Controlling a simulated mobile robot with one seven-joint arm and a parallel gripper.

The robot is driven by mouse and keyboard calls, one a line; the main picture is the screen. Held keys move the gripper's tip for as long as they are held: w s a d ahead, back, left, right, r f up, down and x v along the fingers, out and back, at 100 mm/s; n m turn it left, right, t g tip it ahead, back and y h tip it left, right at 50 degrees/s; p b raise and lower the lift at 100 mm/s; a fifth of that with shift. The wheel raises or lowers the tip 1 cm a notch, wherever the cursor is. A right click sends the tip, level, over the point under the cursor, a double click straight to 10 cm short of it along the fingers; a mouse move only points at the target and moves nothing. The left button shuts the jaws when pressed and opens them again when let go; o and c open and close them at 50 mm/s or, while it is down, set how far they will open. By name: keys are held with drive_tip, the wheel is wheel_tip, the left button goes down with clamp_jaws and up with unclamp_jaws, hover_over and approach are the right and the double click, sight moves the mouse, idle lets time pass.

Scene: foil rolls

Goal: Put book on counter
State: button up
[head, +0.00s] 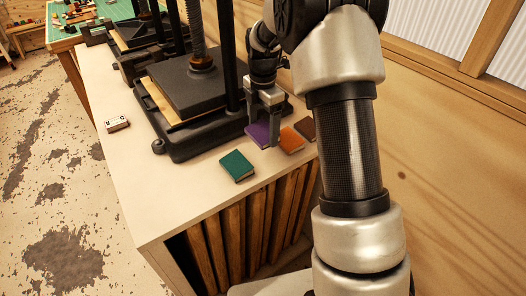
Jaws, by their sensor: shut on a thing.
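The counter (130,165) is a pale top over wooden slats. A purple book (258,133) is at its right part, beside the press base. My gripper (264,125) comes down from above and is shut on the purple book, with its fingers hiding part of it. I cannot tell whether the book touches the counter. An orange book (291,140) and a dark brown book (307,127) are just right of the purple one. A green book (237,166) lies on the counter nearer the front.
A black screw press (185,85) with a heavy plate stands on the counter, left of my gripper. A small white box (117,124) lies at the left edge. A wooden wall (450,170) closes the right side. The counter's front left part is clear.

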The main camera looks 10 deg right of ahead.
sight(263, 155)
wheel_tip(263, 155, down, 8)
drive_tip(key=shift+r, duration=0.25)
drive_tip(key=shift+f+b, duration=0.15)
drive_tip(key=shift+b, duration=0.15)
drive_tip(key=o, duration=1.1)
